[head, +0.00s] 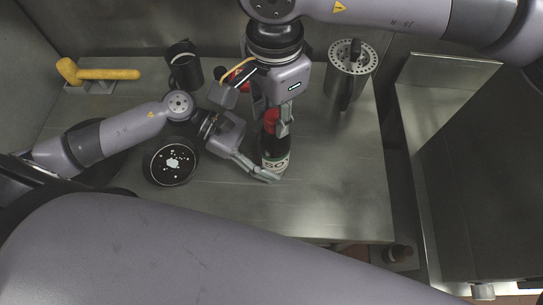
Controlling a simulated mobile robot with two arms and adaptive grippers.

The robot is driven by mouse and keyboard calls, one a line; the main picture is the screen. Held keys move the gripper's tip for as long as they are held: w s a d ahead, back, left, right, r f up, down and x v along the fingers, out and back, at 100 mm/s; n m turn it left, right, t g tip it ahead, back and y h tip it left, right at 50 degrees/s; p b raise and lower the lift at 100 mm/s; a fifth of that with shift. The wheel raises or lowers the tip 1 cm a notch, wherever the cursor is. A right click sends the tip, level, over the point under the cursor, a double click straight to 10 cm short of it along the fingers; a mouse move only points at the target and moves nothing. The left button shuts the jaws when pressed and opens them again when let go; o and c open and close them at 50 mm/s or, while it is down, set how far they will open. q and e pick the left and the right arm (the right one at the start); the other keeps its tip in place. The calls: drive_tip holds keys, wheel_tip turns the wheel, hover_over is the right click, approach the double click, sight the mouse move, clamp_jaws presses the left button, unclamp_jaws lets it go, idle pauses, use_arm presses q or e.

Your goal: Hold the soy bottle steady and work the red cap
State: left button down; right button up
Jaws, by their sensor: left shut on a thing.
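The soy bottle (275,147) stands upright on the steel table, with a dark body and a white label. Its red cap (270,117) is on top. My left gripper (266,174) comes in from the left, low down, and is shut on the bottle's lower part at the label. My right gripper (272,116) reaches down from above, with its fingers at the red cap. One finger covers the cap's right side. I cannot tell whether these fingers press on the cap or stand open around it.
A dark round pan or bowl with a white-spotted inside (172,163) sits left of the bottle. A red object (238,73) is partly hidden. The table's right side (345,180) is clear.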

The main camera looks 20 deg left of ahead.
sight(274, 117)
drive_tip(key=o, duration=0.4)
drive_tip(key=shift+o, duration=0.2)
wheel_tip(274, 117, up, 12)
drive_tip(key=shift+s, duration=0.15)
idle(0.3)
